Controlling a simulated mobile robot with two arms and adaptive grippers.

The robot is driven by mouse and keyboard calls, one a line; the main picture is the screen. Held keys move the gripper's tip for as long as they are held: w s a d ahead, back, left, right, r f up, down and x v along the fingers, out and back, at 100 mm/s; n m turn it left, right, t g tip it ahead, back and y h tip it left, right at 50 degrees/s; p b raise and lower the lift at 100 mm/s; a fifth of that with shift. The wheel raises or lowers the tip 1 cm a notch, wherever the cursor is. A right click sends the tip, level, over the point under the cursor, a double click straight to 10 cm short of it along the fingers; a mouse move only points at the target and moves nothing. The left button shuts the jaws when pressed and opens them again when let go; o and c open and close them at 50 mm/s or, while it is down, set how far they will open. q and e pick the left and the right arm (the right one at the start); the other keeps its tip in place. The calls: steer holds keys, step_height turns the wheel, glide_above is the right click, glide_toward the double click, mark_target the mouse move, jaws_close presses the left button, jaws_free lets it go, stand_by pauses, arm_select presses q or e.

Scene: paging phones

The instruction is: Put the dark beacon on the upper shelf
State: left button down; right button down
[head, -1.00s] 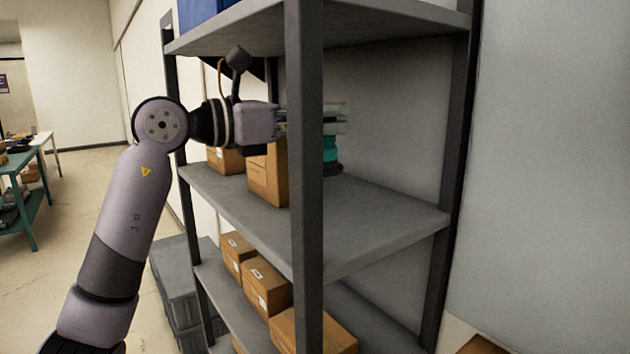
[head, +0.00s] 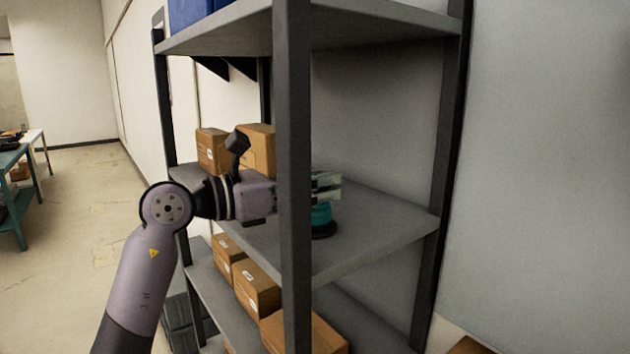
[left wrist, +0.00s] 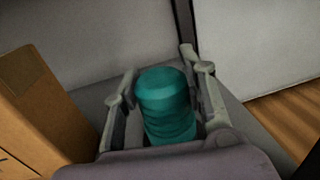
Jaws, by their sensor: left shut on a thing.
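The beacon (head: 320,214) is a teal, rounded cylinder on a black base, upright at the middle visible shelf (head: 375,222) in the head view. I cannot tell for sure whether its base touches the shelf. My left gripper (head: 326,186) is shut on the beacon's upper part, reaching in behind the grey front post. In the left wrist view the beacon (left wrist: 165,100) stands between the two fingers (left wrist: 160,95). Its lower end is hidden by my gripper. My right gripper is out of view.
Cardboard boxes (head: 258,148) stand on the same shelf; one (left wrist: 35,110) is close left in the wrist view. The front post (head: 293,200) crosses before my gripper. The top shelf (head: 375,18) holds blue bins (head: 190,12). Shelf right of the beacon is clear. More boxes (head: 257,288) sit below.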

arm_select(q)
steer(key=c, duration=1.4)
jaws_free()
steer(key=shift+d, duration=0.1)
steer(key=o, duration=0.4)
steer(key=shift+c, duration=0.2)
steer(key=shift+o, duration=0.2)
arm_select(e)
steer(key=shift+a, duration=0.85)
arm_select(q)
steer(key=shift+s+a, duration=0.15)
steer(key=shift+a, duration=0.25)
steer(key=b+v, duration=0.2)
steer(key=v, duration=0.8)
steer(key=shift+s+a+b, duration=0.1)
steer(key=shift+a+b, duration=0.1)
steer(key=shift+b, duration=0.2)
steer(key=shift+s+a, duration=0.25)
steer(key=shift+a, duration=0.1)
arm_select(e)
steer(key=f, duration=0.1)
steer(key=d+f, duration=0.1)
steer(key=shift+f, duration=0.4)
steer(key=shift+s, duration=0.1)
